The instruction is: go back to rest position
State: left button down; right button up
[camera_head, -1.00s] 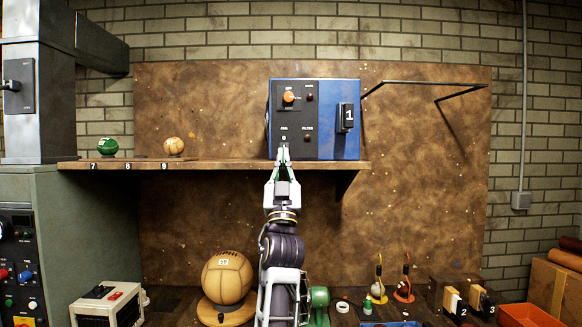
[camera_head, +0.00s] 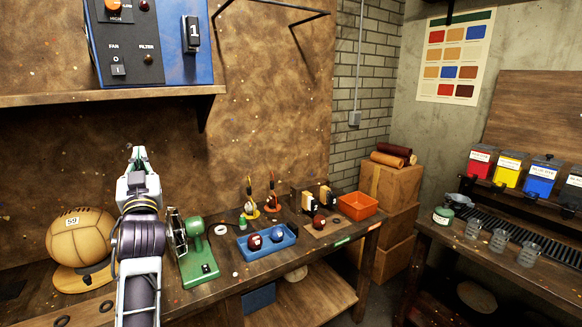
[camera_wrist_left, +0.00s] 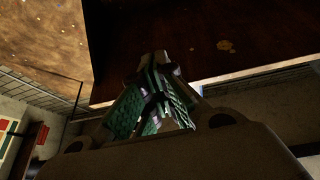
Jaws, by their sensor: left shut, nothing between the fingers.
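My left gripper (camera_head: 137,155) points upward in the head view, in front of the brown back panel and below the wall shelf. Its fingers are together and hold nothing. In the left wrist view the green-padded fingers (camera_wrist_left: 153,95) are closed against each other, with a dark brown surface beyond them. The blue control box (camera_head: 152,45) stands on the shelf (camera_head: 60,98), above and apart from the gripper. It has a fan switch (camera_head: 117,69) and a tag with a 1. My right gripper is not in view.
A leather ball marked 59 (camera_head: 80,245) sits left of my arm, and a green machine (camera_head: 195,250) close to its right. The workbench (camera_head: 240,278) holds a blue tray (camera_head: 267,241) and an orange bin (camera_head: 357,206). A side table (camera_head: 490,258) with glasses stands at right.

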pick_arm(q)
jog(key=s+d+f+m+g+h, duration=0.1)
jog(key=s+d+f+g+h, duration=0.15)
jog(key=f, duration=0.85)
jog(key=s+d+f+m+g+h, duration=0.1)
jog(key=s+f+g+h, duration=0.15)
jog(key=f, duration=0.75)
jog(key=s+d+f+m+g+h, duration=0.2)
jog(key=s+f+g, duration=0.1)
jog(key=f, duration=0.8)
jog(key=s+d+f+m+g+h, duration=0.15)
jog(key=s+d+f+g, duration=0.35)
jog(key=s+f, duration=0.5)
jog(key=s+d+f+m+g+h, duration=0.15)
jog(key=s+d+f+g, duration=0.25)
jog(key=s+f, duration=0.6)
jog(key=s+f+g, duration=0.1)
jog(key=s+f, duration=0.1)
jog(key=f, duration=1.3)
jog(key=s+f, duration=0.2)
jog(key=f, duration=1.4)
jog(key=s+a+f, duration=0.2)
jog(key=s+f, duration=0.8)
jog(key=s, duration=0.1)
jog(key=s+a+f+g, duration=0.1)
jog(key=s+a+f, duration=0.2)
jog(key=s+f, duration=0.7)
jog(key=shift+s+a, duration=0.25)
jog(key=shift+s, duration=0.45)
